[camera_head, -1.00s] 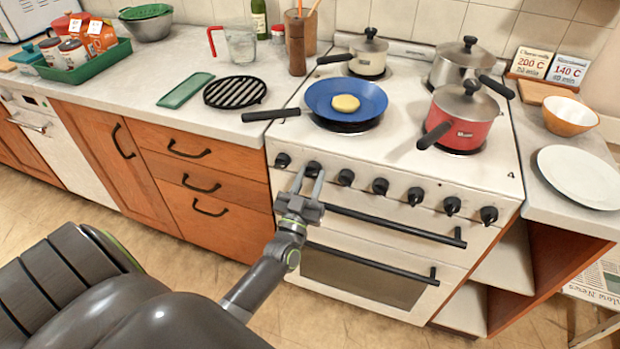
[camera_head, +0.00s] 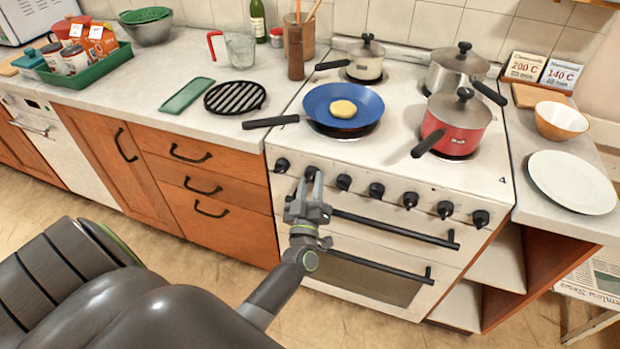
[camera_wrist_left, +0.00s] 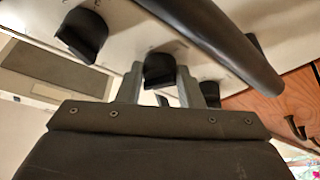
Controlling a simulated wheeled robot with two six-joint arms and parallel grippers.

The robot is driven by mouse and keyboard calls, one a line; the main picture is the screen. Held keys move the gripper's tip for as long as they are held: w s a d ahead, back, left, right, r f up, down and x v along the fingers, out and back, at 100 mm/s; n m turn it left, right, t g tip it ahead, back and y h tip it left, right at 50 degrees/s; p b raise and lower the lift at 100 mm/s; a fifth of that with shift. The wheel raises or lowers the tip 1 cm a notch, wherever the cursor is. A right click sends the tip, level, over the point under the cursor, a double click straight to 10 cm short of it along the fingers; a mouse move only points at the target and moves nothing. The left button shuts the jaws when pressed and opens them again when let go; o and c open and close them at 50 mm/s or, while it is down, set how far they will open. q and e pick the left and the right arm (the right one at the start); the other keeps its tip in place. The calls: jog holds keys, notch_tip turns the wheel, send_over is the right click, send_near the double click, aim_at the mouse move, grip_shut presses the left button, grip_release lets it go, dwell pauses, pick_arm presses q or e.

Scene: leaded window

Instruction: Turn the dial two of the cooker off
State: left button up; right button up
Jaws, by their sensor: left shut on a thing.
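The white cooker (camera_head: 395,151) has a row of several black dials along its front. My left gripper (camera_head: 313,180) is at dial two (camera_head: 311,171), the second from the left, with its arm coming up from below. In the left wrist view the two fingers stand on either side of the dial (camera_wrist_left: 160,69), and the gripper is shut on it. The fingers partly hide the dial in the head view, and its pointer mark cannot be read. My right gripper is not in view.
Dial one (camera_head: 281,165) and dial three (camera_head: 344,182) are close on either side. The oven handle (camera_head: 395,229) runs just below. A blue pan (camera_head: 320,100) with a yellow item, a red pot (camera_head: 460,125) and other pots stand on the hob.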

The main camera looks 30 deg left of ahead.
pick_arm(q)
jog(key=n, duration=0.1)
jog(key=n+g+y+p, duration=0.1)
jog(key=n, duration=0.1)
jog(key=n+g+p, duration=0.1)
jog(key=n, duration=0.1)
jog(key=shift+d+r, duration=0.15)
jog(key=shift+r, duration=0.1)
jog(key=shift+n+g+p, duration=0.3)
jog(key=shift+n+p, duration=0.3)
jog(key=shift+n, duration=0.4)
jog(key=o, duration=1)
